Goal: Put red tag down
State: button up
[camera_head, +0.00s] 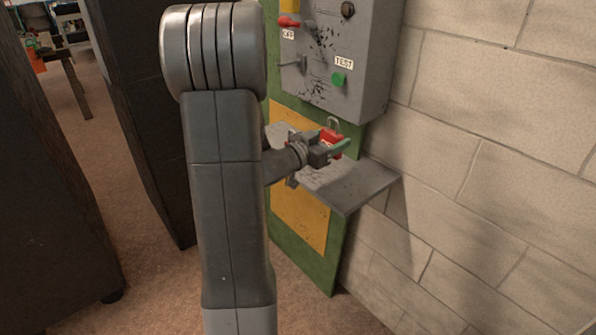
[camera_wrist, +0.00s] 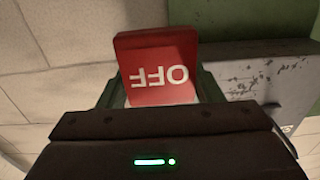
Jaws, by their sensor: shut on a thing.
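The red tag (camera_head: 330,136) is in my gripper (camera_head: 337,146), above the small grey shelf (camera_head: 352,187). A grey loop shows at its top in the head view. In the wrist view the red tag (camera_wrist: 158,70) carries white "OFF" lettering, upside down in the picture. The greenish fingers stand on either side of the tag and are shut on it. My gripper hides part of the tag, and I cannot tell exactly how far it is above the shelf.
A pale block wall (camera_head: 490,130) is to the right. The shelf's front right part is bare. Dark cabinets (camera_head: 45,190) stand left.

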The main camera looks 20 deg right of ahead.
jog(key=shift+s+d+f+g, duration=0.2)
jog(key=shift+f+g, duration=0.1)
jog(key=shift+f, duration=0.15)
notch_tip(320, 180, down, 9)
jog(key=shift+r+b, duration=0.1)
jog(key=shift+b, duration=0.9)
jog(key=o, duration=0.5)
jog(key=shift+f, duration=0.25)
jog(key=o, duration=0.5)
jog(key=shift+r, duration=0.1)
jog(key=shift+c, duration=0.2)
